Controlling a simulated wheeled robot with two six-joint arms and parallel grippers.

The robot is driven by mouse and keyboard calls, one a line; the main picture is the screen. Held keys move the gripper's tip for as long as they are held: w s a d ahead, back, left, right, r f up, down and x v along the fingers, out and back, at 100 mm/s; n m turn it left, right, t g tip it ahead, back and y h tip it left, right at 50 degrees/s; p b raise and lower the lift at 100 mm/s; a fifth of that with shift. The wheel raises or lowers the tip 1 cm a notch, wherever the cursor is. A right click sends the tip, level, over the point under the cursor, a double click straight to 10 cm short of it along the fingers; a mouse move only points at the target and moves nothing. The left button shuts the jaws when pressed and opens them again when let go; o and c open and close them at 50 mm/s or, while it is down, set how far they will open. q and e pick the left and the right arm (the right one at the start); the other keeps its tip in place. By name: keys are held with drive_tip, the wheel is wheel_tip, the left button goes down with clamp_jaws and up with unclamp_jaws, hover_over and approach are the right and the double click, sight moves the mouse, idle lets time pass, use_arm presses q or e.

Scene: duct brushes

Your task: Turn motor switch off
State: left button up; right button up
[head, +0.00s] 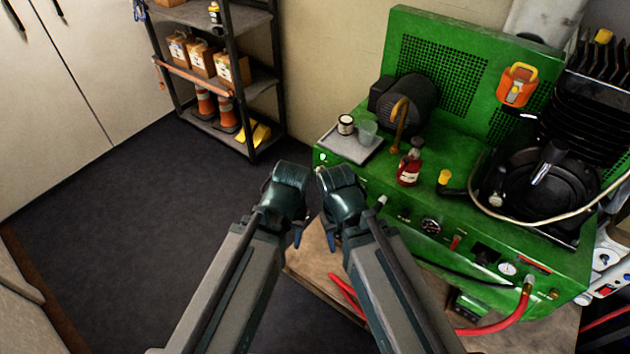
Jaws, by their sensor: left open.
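A green machine (400,185) stands at the right with a dark motor (408,102) on top. Its sloped front panel carries gauges, knobs, a small red switch (455,242) and a dark switch-like block (486,253). I cannot tell which control is the motor switch or how it is set. My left gripper (298,238) points down, open and apart from the machine, left of the panel. My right gripper (331,236) points down beside it, nearer the panel's left end. Its jaws are too small and hidden to read. My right forearm passes in front of the machine's lower left part.
On the machine are a grey tray (352,147) with a jar and cup, a red bottle (410,167) and a black coiled brush unit (545,180). A red hose (500,322) hangs in front. A shelf (225,130) stands at the back left. The dark floor at left is clear.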

use_arm(q)
drive_tip(key=w+a+f+n+h+b, duration=0.1)
drive_tip(key=w+a+f+n+b, duration=0.15)
drive_tip(key=f+b, duration=1.15)
drive_tip(key=w+a+f+n+b, duration=0.15)
drive_tip(key=a+f+b, duration=0.25)
drive_tip(key=f+b, duration=1.05)
drive_tip(key=n+t+h+b, duration=0.8)
drive_tip(key=n+t+h, duration=0.5)
drive_tip(key=n, duration=1.5)
approach(317, 173)
drive_tip(key=w+d+t+y, duration=0.1)
drive_tip(key=w+d, duration=0.2)
drive_tip(key=w+d+y, duration=0.1)
drive_tip(key=w+d, duration=0.1)
drive_tip(key=d, duration=0.1)
drive_tip(key=shift+w+d+r+t, duration=0.1)
drive_tip(key=shift+w+t, duration=0.3)
clamp_jaws()
